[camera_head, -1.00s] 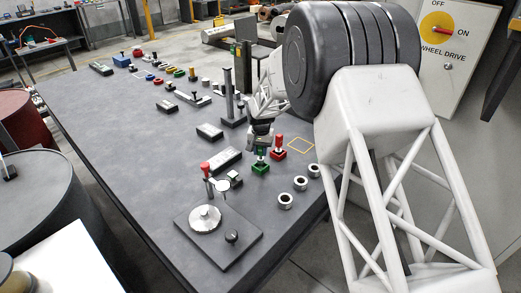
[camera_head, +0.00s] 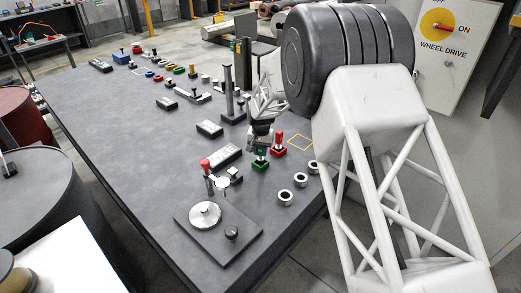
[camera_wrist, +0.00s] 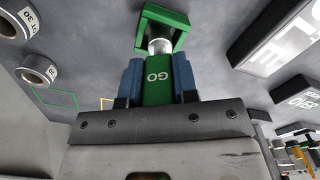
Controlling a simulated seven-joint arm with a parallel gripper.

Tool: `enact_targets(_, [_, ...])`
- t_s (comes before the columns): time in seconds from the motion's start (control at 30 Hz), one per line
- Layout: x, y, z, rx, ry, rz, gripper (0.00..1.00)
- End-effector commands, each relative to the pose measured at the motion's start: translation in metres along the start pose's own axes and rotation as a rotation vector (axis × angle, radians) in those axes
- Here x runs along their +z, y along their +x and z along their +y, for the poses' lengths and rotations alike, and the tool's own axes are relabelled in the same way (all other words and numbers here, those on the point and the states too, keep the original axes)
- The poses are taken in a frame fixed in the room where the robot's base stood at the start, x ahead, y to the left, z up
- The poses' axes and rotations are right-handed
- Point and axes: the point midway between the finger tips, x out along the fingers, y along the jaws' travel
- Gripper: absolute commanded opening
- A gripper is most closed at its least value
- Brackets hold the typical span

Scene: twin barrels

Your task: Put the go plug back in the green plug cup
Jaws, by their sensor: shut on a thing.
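My gripper (camera_wrist: 160,85) is shut on the green go plug (camera_wrist: 157,80), with a blue pad on each side of it. The plug carries white GO lettering, and its silver tip points toward the green plug cup (camera_wrist: 146,12). The tip overlaps the near side of the square cup in the wrist view; I cannot tell whether it is inside or just above. In the head view the green cup (camera_head: 259,167) stands on the table, with the plug (camera_head: 261,154) over it and my gripper (camera_head: 262,141) just above.
A red plug in a red cup (camera_head: 279,151) stands close to the right of the green cup. Several metal rings (camera_head: 285,197) lie nearer the table's right edge. Black label blocks (camera_head: 223,156) lie left, and a tall post (camera_head: 229,100) stands behind.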

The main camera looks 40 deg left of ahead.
Motion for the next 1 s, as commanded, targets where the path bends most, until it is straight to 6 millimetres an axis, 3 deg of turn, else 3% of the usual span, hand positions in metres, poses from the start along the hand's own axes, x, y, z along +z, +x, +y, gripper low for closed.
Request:
enact_targets(0.57, [-0.0002,0.0096,-0.0001,0.000,0.000,0.000,0.00])
enact_targets(0.6, [-0.0002,0.0095,-0.0001,0.000,0.000,0.001,0.30])
enact_targets(0.77, [-0.0001,0.0097,-0.0001,0.000,0.000,0.000,0.55])
enact_targets(1.0, [0.0002,0.0103,0.0001,0.000,0.000,-0.001,0.57])
